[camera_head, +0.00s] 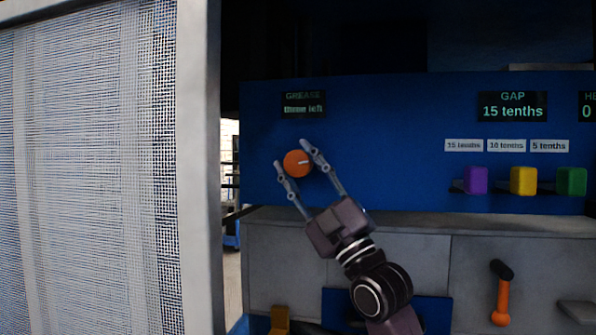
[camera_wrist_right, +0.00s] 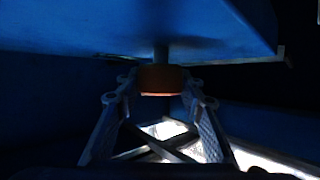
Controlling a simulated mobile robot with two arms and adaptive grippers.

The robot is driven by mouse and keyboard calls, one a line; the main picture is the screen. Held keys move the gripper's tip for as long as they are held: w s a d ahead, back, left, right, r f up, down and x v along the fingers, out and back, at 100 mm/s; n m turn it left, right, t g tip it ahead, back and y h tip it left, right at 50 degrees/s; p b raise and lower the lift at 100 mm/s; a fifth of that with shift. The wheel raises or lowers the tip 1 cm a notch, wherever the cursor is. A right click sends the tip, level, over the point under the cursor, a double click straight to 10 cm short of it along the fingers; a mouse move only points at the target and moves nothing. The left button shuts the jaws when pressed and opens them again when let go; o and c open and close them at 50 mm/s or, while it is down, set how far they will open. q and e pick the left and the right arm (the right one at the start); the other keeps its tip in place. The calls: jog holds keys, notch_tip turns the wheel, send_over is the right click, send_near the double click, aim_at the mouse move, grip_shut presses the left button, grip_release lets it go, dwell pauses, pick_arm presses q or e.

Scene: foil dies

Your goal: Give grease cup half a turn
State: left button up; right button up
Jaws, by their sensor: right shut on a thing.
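The grease cup is an orange round knob (camera_head: 297,164) on the blue panel, below the GREASE display (camera_head: 303,104). A short pale mark on its face points to the right in the head view. My right gripper (camera_head: 292,152) has one finger on each side of the knob and is shut on it. In the right wrist view the orange knob (camera_wrist_right: 160,79) sits on a short stem from the blue panel, between the fingertips (camera_wrist_right: 160,84). The second line of the GREASE display is hard to read and ends in "left". My left gripper is not in view.
A GAP display (camera_head: 512,106) reads 15 tenths. Purple (camera_head: 475,180), yellow (camera_head: 523,181) and green (camera_head: 571,181) blocks stand on small ledges at the right. An orange lever (camera_head: 501,298) is on the grey front below. A mesh guard (camera_head: 90,170) fills the left side.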

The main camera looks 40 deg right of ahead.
jog(key=shift+w+f, duration=0.1)
jog(key=shift+f, duration=0.05)
jog(key=o, duration=1.2)
jog(key=shift+c, duration=0.2)
jog(key=a+v, duration=0.1)
jog(key=v, duration=1.1)
jog(key=shift+d, duration=0.45)
